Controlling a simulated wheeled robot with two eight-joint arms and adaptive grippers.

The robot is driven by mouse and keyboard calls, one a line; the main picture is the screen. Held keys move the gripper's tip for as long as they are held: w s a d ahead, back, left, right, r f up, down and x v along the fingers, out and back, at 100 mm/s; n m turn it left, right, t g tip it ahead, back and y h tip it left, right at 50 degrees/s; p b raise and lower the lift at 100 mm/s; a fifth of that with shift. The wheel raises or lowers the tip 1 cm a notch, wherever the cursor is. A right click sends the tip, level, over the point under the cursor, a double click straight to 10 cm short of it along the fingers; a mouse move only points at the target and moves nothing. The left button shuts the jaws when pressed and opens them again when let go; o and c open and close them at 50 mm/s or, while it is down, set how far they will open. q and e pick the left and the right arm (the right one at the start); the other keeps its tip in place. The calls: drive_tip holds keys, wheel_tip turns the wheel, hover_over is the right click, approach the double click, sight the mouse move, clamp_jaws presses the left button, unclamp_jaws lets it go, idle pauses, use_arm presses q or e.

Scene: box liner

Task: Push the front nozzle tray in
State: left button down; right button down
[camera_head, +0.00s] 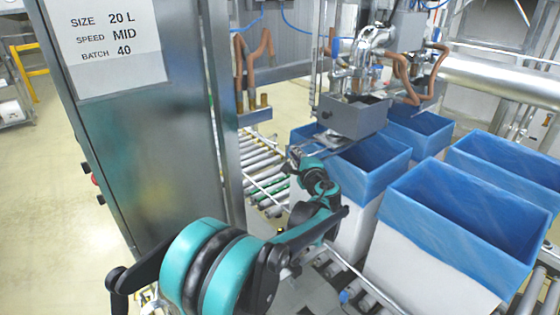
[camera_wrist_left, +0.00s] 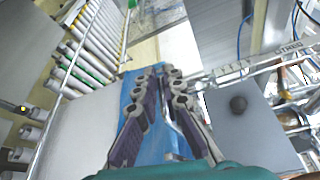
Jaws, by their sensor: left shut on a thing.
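The front nozzle tray is a grey metal box (camera_head: 352,117) under the nozzle, above the blue-lined boxes in the head view. My left gripper (camera_head: 318,144) is beside and below the tray, at the rim of the back-left box. In the left wrist view its fingers (camera_wrist_left: 158,72) are close together, with blue liner (camera_wrist_left: 150,147) between and behind them. The exact contact is partly hidden. My right gripper does not show.
Several white boxes with blue liners (camera_head: 465,215) stand on the conveyor at right. A steel cabinet (camera_head: 150,140) with a printed sign stands at left. Conveyor rollers (camera_head: 262,168) run between. Copper pipes (camera_head: 408,80) and hoses hang around the nozzle.

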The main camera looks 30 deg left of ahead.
use_arm(q)
drive_tip(key=shift+w+d+f, duration=0.3)
drive_tip(key=shift+w+d, duration=0.2)
drive_tip(key=shift+w, duration=0.1)
drive_tip(key=c, duration=1.7)
unclamp_jaws()
drive_tip(key=shift+w+d, duration=0.1)
drive_tip(key=shift+s+d+r, duration=0.1)
drive_tip(key=shift+s+d, duration=0.1)
drive_tip(key=shift+s, duration=0.05)
drive_tip(key=v, duration=1.1)
drive_tip(key=shift+s+d, duration=0.1)
drive_tip(key=shift+s, duration=0.25)
